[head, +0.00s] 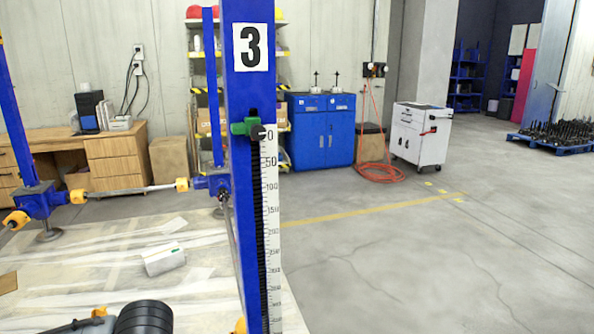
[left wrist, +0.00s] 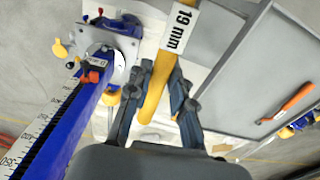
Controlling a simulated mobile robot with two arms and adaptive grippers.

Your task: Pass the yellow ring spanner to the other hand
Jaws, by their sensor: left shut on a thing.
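The yellow ring spanner (left wrist: 155,90) shows in the left wrist view, its shaft running up from between my left gripper's fingers. My left gripper (left wrist: 155,100) is shut on the shaft, with a dark finger on each side. The spanner's ring ends cannot be made out. A white "19 mm" label (left wrist: 181,27) shows near its upper part. In the head view I cannot make out the spanner. My right gripper is in neither view.
A blue screw jack post (head: 243,180) marked 3 stands close in the head view, and a blue post (left wrist: 68,130) is beside my left gripper. A grey tray (left wrist: 232,75) holds an orange-handled tool (left wrist: 290,104).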

